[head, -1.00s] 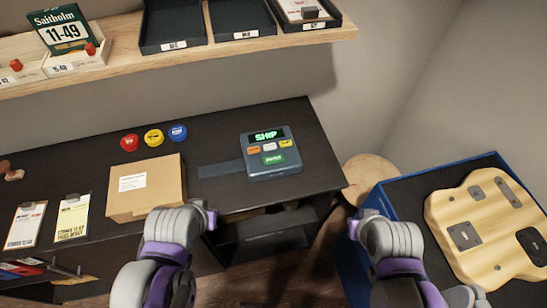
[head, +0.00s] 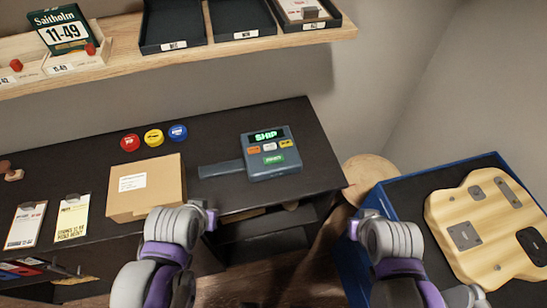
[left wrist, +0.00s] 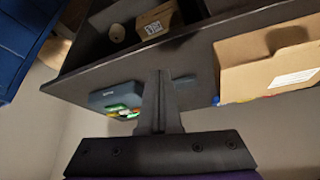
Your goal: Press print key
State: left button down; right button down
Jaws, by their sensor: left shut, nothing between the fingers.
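The print key is most likely the large green key (head: 275,160) at the bottom of the blue-grey label device (head: 270,172). The device sits near the right end of the dark bench, and its display reads SHIP in green. Small orange, white and yellow keys lie above the green one. The device also shows in the left wrist view (left wrist: 115,95), with its keys partly visible. My left gripper (left wrist: 159,76) is shut and empty, apart from the device, which appears to its left in that view. In the head view the fingers of both grippers are out of sight; only my arms show.
A cardboard box (head: 146,190) stands on the bench (head: 222,143) left of the device. Red, yellow and blue round tins (head: 153,136) stand behind it. A wooden shelf (head: 110,65) runs above.

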aim_at(276, 162)
pick_arm(q)
jog(key=shift+w, duration=0.1)
